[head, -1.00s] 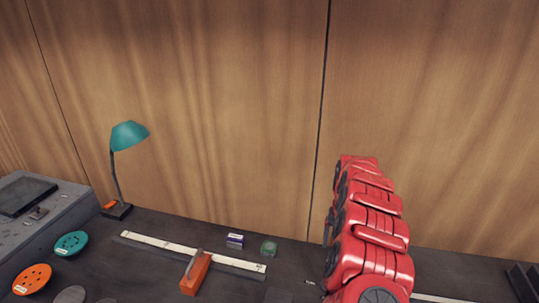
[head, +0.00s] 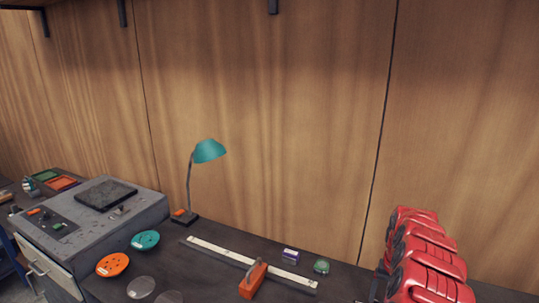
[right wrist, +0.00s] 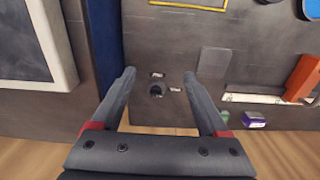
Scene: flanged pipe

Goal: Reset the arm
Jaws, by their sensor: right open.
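My right gripper (right wrist: 159,74) shows in the right wrist view, pointing down over the dark worktop. Its two grey fingers with red bases are spread apart, with nothing held between them. A small dark round piece (right wrist: 156,90) lies on the worktop below, in the gap between the fingers, beside two small pale tags. In the head view my red right arm rises at the lower right, and its gripper cannot be made out there. My left gripper is in neither view.
The head view shows a teal lamp (head: 209,151), a grey machine (head: 135,215), an orange-handled block (head: 252,281), a white strip (head: 222,252), a purple box (head: 290,255), a green piece (head: 321,266), orange (head: 112,265) and teal (head: 145,240) discs. A wooden wall stands behind.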

